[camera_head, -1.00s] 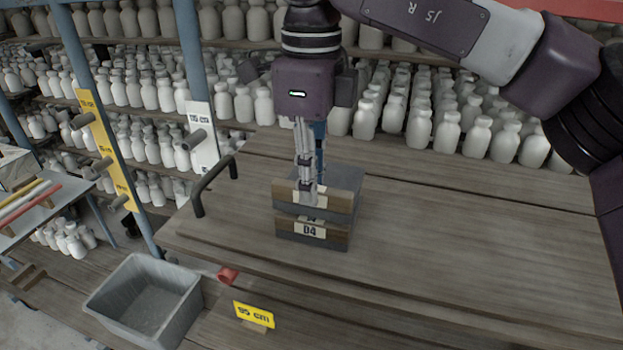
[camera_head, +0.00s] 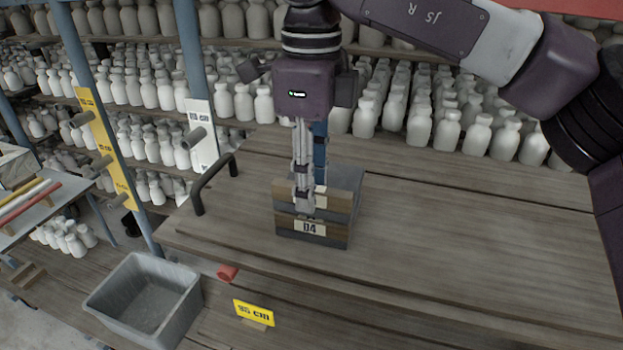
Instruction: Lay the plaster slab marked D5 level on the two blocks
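A low stack stands on the wooden bench top. Its lower piece (camera_head: 338,238) has a dark and brown front with a pale label reading D4. An upper piece (camera_head: 346,198) lies over it, with a grey top and a brown front edge. The upper piece's pale label is mostly behind my fingers, so I cannot read D5. My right gripper (camera_head: 304,208) points straight down, its fingers in front of the stack's front face. They are seen edge on, so their gap and any grip are hidden. My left gripper is out of view. I cannot make out two separate blocks.
The bench top (camera_head: 460,235) is clear to the right of the stack. A dark handle (camera_head: 198,198) stands at its left edge. A grey bin (camera_head: 145,300) and a yellow 95 cm sign (camera_head: 254,313) are at lower left. Shelves of white bottles fill the back.

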